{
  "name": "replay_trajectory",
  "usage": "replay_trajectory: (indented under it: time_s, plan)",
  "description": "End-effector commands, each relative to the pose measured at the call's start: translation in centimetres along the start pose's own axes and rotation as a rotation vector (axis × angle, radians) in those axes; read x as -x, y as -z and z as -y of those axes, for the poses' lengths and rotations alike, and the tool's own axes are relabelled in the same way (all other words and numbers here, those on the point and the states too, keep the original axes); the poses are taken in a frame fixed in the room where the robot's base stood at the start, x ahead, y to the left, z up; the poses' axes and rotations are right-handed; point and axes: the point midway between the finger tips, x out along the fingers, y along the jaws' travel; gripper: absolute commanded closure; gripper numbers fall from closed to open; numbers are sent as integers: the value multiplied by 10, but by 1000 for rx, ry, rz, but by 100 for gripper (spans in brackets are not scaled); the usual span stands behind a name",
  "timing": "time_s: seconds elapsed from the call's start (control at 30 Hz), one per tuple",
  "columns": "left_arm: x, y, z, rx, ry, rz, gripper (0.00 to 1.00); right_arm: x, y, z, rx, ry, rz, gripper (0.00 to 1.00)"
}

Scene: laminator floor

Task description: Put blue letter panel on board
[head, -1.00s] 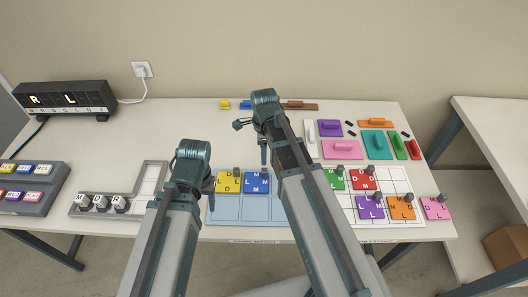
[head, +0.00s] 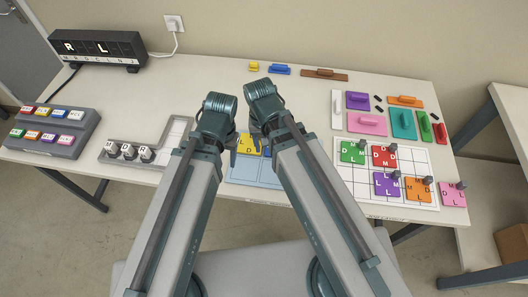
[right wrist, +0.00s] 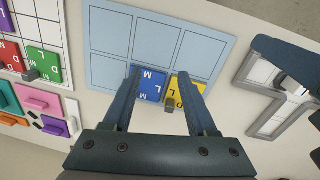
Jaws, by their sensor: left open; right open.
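The blue letter panel (right wrist: 150,83) lies beside the yellow letter panel (right wrist: 187,88) on the pale blue tray (right wrist: 110,45). In the head view, the blue panel (head: 265,152) is mostly hidden behind my right arm. My right gripper (right wrist: 159,76) is open and empty above these panels; one finger overlaps the blue panel's edge, the other the yellow's. My left gripper (head: 232,148) is near the yellow panel, partly hidden by its own arm. The white gridded board (head: 420,160) holds green (head: 352,152), red (head: 384,156), purple (head: 386,184) and orange (head: 418,190) letter panels.
A pink letter panel (head: 453,194) lies at the board's right edge. Several handled blocks, such as a teal one (head: 403,125), stand behind the board. A grey L-shaped tray (head: 165,135) with letter cubes and a stepped button box (head: 55,130) are on the left.

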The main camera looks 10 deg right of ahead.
Motion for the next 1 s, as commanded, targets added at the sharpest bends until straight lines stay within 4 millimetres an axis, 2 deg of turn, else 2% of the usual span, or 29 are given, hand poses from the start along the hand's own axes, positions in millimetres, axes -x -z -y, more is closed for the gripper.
replay_trajectory:
  time_s: [0.03,0.1,0.3,0.9,1.0]
  plan:
    - [0,0,0,0,0,0,42,0,-12,2,109,-6,-1,42]
    - [0,0,0,0,0,0,42,0,-21,6,245,-13,-1,42]
    - [0,0,0,0,0,0,42,1,-32,10,447,-25,2,42]
    - [0,0,0,0,0,0,42,1,-32,10,464,-25,2,42]
    - [0,0,0,0,0,0,50,1,-32,10,464,-25,2,50]
